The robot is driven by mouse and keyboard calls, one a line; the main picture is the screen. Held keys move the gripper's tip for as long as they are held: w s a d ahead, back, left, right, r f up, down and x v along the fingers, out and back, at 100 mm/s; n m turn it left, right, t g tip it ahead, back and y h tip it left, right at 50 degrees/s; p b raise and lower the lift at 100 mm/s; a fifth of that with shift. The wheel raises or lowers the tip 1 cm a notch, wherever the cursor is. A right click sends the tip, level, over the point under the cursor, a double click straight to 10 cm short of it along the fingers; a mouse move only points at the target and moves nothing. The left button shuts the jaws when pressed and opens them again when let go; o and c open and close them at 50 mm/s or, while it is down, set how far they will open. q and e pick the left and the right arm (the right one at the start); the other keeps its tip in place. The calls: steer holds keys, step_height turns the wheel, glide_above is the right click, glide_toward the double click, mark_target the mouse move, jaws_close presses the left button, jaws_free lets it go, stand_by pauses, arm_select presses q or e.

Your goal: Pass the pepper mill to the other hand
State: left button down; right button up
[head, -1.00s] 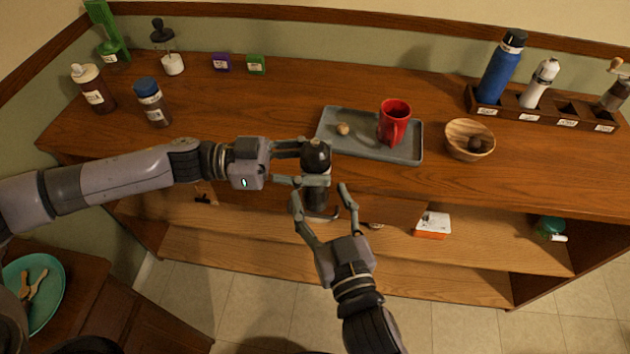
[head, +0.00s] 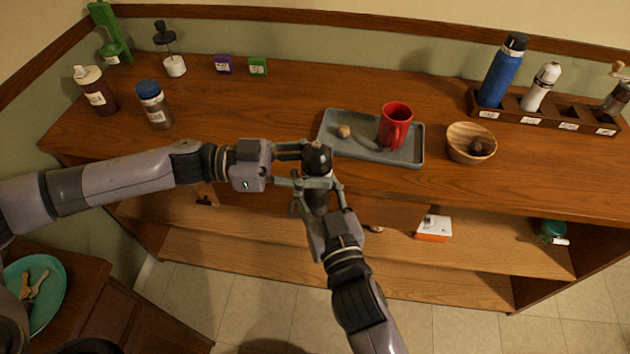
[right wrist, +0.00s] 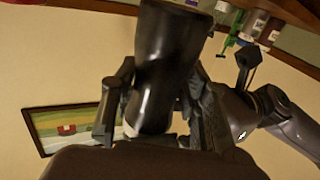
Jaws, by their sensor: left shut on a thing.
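The dark pepper mill (head: 318,158) is held upright in the air in front of the counter edge. My left gripper (head: 316,168) is shut on its upper part from the left side. My right gripper (head: 318,192) is lower, with its fingers on either side of the mill's lower body, spread wider than the mill. In the right wrist view the mill (right wrist: 165,65) stands between the fingers of the right gripper (right wrist: 155,105). Whether either right finger touches it is hard to tell.
A grey tray (head: 370,153) with a red mug (head: 394,125) lies behind the grippers, with a wooden bowl (head: 470,143) to its right. A rack (head: 545,118) with bottles stands at the back right. Bottles stand at the left.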

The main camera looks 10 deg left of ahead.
steer(key=shift+a, duration=0.1)
jaws_close()
arm_select(q)
steer(key=c, duration=0.8)
jaws_free()
steer(key=shift+c, duration=0.2)
